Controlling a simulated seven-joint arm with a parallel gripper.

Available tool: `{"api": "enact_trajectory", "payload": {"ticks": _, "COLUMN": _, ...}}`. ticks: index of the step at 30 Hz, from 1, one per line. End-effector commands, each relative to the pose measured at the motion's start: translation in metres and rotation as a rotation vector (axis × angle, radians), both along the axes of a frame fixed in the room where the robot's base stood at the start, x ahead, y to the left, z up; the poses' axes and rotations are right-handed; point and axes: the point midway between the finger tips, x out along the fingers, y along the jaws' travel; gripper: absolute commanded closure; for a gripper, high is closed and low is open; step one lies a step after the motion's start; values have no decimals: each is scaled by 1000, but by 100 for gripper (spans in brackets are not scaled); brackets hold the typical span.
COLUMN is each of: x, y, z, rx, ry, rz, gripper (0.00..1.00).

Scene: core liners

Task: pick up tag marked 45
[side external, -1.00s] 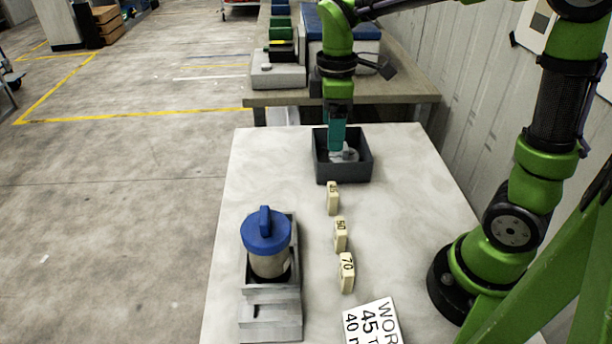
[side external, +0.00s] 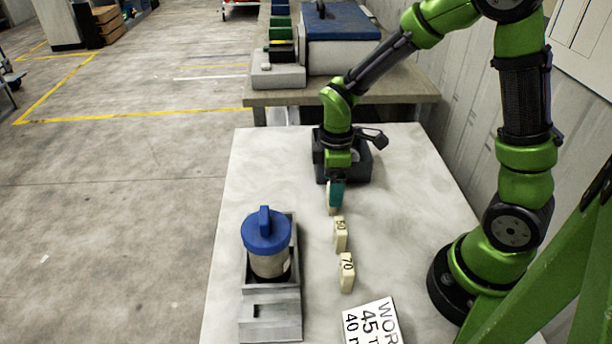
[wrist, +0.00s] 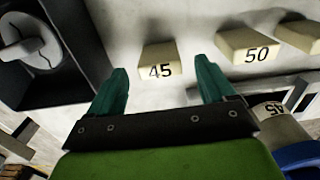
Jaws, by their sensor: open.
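The tag marked 45 (wrist: 160,66) is a small cream block standing on the pale table. In the wrist view it lies ahead of my gripper, between the lines of the two teal fingers. My gripper (wrist: 159,72) is open, with nothing between its fingers. In the side view my gripper (side external: 335,205) points down at the tag farthest along the row and hides most of it, so contact cannot be judged there. The tag marked 50 (side external: 341,236) and the tag marked 70 (side external: 347,272) stand nearer the camera in the same row.
A dark open box (side external: 362,170) with a grey item inside stands just behind my gripper. A blue-lidded canister (side external: 267,248) sits in a grey holder (side external: 270,312) at left. A printed sign (side external: 371,322) lies at the front. The table's left strip behind the canister is clear.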

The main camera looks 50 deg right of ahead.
Motion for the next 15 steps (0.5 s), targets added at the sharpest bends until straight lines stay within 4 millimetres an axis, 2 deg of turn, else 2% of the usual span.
{"api": "enact_trajectory", "payload": {"ticks": 1, "x": -2, "y": 0, "z": -9, "rx": 0, "ry": 6, "rz": 0, "gripper": 17}}
{"api": "enact_trajectory", "payload": {"ticks": 5, "x": -1, "y": 0, "z": -22, "rx": 0, "ry": 3, "rz": 0, "gripper": 17}}
{"api": "enact_trajectory", "payload": {"ticks": 13, "x": 0, "y": 0, "z": -25, "rx": 0, "ry": -1, "rz": 0, "gripper": 17}}
{"api": "enact_trajectory", "payload": {"ticks": 15, "x": 0, "y": 0, "z": -25, "rx": 0, "ry": -1, "rz": 0, "gripper": 26}}
